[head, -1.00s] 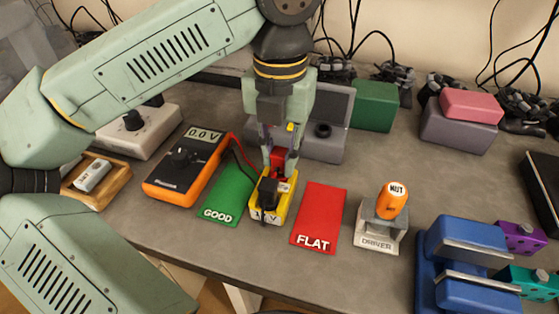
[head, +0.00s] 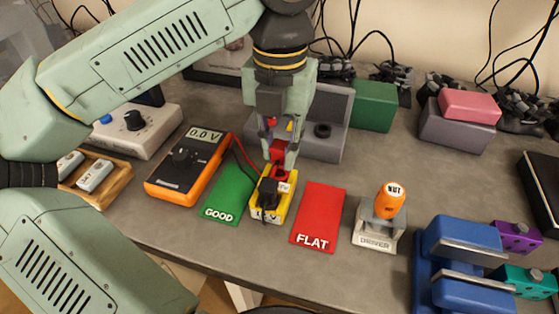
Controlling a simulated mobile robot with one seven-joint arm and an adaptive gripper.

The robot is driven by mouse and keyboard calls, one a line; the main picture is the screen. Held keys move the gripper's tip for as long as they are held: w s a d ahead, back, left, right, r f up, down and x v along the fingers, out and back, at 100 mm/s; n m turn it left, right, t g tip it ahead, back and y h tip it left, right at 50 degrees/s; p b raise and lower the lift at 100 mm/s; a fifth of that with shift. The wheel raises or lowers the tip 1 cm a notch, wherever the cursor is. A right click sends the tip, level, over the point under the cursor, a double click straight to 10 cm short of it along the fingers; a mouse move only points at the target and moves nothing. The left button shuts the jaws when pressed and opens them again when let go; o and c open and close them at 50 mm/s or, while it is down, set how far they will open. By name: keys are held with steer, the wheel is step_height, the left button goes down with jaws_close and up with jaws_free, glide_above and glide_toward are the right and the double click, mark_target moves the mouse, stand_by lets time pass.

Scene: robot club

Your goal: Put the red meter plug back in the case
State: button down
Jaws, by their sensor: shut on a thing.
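The red meter plug (head: 278,149) is between the fingers of my gripper (head: 279,154), which is shut on it. It is just above the yellow battery block (head: 286,203), over a red part (head: 281,173) on its top. I cannot tell whether plug and block still touch. A black plug (head: 268,193) stands on the block's near part. Red and black leads run to the orange multimeter (head: 187,163), which reads 0.0 V. An open grey case (head: 328,147) stands behind my gripper, which partly hides it; I cannot tell whether it is the task's case.
A green GOOD mat (head: 228,195) and a red FLAT mat (head: 318,215) flank the block. An orange NUT driver (head: 391,201) stands in a grey holder (head: 378,235) to the right. A blue vise (head: 458,265) is at the front right. A wooden tray (head: 112,187) is at the left.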

steer(key=shift+r+p, duration=0.7)
steer(key=shift+r, duration=0.7)
steer(key=c, duration=2)
jaws_free()
jaws_close()
